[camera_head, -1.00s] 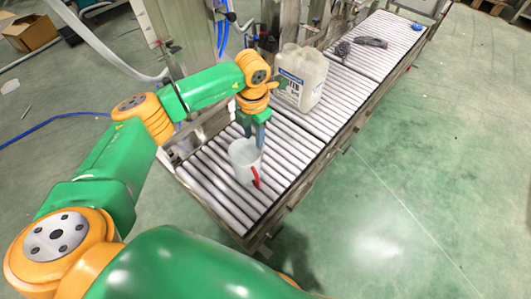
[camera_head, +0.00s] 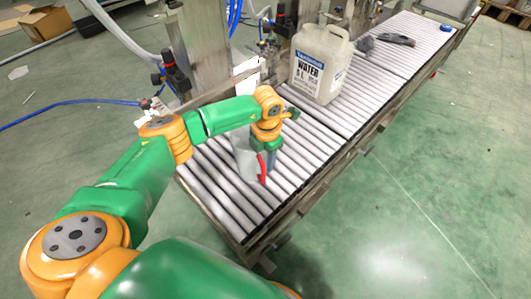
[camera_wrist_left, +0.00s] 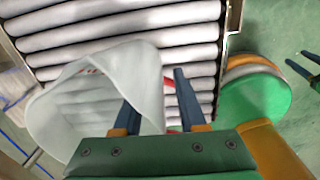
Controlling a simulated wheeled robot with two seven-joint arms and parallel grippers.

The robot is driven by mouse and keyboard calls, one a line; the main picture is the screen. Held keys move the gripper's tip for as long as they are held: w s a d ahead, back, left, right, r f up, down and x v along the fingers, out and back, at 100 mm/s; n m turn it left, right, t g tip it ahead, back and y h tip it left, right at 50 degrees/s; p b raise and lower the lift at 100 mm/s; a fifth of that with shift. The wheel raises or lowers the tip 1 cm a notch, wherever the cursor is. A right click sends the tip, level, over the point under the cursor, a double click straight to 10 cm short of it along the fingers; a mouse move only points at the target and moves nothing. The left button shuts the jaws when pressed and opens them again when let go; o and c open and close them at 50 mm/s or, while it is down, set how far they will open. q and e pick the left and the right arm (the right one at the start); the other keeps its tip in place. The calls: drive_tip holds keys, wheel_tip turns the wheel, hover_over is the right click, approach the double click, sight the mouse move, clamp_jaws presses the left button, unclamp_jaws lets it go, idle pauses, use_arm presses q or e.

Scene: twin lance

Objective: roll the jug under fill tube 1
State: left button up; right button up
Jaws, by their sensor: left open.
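The jug (camera_head: 318,72) is a translucent white container with a blue "WATER" label. It stands upright on the roller conveyor (camera_head: 215,178), beyond my left arm. My left gripper (camera_head: 268,172) points down over the near end of the rollers, well apart from the jug. It is open beside a whitish pitcher (camera_head: 243,160) with a red stripe or handle. In the left wrist view my open fingers (camera_wrist_left: 158,108) are either side of the pitcher's wall (camera_wrist_left: 150,75); I cannot tell whether they touch it. I cannot pick out fill tube 1.
A steel frame with a black-capped valve (camera_head: 178,72) and blue hoses stands along the conveyor's left side. A dark hand tool (camera_head: 396,39), a grey item (camera_head: 366,44) and a blue cap (camera_head: 446,27) lie farther along the rollers. The floor right of the conveyor is clear.

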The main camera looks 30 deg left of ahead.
use_arm(q)
drive_tip(key=shift+f, duration=0.15)
clamp_jaws()
idle(1.3)
unclamp_jaws()
